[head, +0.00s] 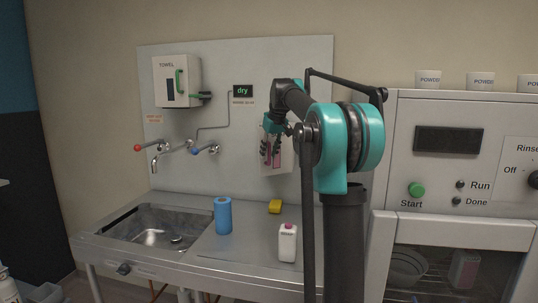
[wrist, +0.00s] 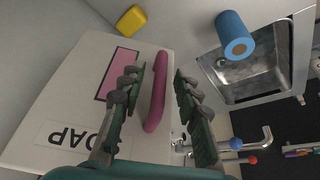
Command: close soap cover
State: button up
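The soap dispenser is a white box with a white cover (wrist: 75,100) lettered "OAP" in the wrist view, upside down, with a pink window (wrist: 120,72). A magenta bar handle (wrist: 158,92) stands on the cover. My gripper (wrist: 160,78) is open, with one finger on each side of the handle; I see gaps and cannot tell any contact. In the head view the dispenser (head: 286,158) hangs on the wall panel, partly hidden by my gripper (head: 270,149). How far the cover stands open cannot be told.
Below are a blue roll (head: 222,215), a yellow sponge (head: 275,206) and a white bottle (head: 288,243) on the counter beside the sink (head: 120,226). Taps (head: 172,148) and a towel box (head: 178,80) are left of the dispenser. A machine (head: 460,175) stands right.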

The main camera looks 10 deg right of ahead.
jog(key=v, duration=1.1)
jog(key=shift+r, duration=0.25)
